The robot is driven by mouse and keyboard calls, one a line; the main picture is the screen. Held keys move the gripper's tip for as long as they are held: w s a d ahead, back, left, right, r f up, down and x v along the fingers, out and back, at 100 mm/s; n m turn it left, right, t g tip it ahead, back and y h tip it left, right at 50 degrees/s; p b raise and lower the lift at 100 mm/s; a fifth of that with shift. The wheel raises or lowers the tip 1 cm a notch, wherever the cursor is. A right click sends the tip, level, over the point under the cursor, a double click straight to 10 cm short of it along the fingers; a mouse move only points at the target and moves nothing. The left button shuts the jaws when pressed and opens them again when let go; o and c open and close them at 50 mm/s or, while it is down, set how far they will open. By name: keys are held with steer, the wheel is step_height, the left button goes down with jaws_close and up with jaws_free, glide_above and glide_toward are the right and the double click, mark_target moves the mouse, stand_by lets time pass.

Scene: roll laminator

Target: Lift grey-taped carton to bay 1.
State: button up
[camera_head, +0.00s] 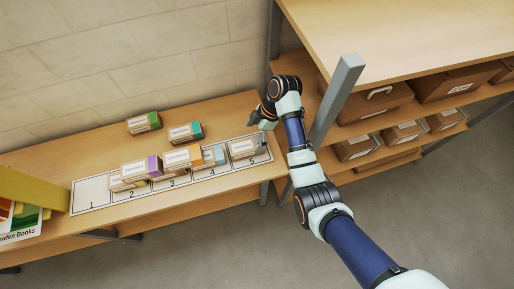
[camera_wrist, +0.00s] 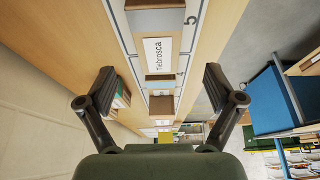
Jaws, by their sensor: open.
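A carton with a pale label and what looks like grey tape (camera_head: 242,149) sits in bay 5, at the right end of a white numbered strip. In the wrist view this carton (camera_wrist: 158,52) lies ahead of my fingers, its label facing me. My gripper (camera_wrist: 160,84) is open, one finger on either side of the view, and touches nothing I can make out. In the head view my gripper (camera_head: 264,121) is just above and right of the carton, partly hidden by my wrist. Bay 1 (camera_head: 91,190), at the strip's left end, is empty.
Purple-taped (camera_head: 141,168), orange-taped (camera_head: 184,156) and blue-taped (camera_head: 213,155) cartons crowd bays 2 to 4. Green-taped (camera_head: 143,122) and teal-taped (camera_head: 185,132) cartons stand behind the strip. A grey post (camera_head: 335,100) and shelving stand right of my arm; a yellow panel (camera_head: 32,188) is left.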

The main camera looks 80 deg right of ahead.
mark_target(247, 145)
steer(key=shift+b+x, duration=0.3)
steer(key=shift+x, duration=1.15)
steer(key=b+x, duration=0.1)
steer(key=x, duration=0.4)
steer(key=shift+r, duration=0.1)
steer(key=c, duration=1.5)
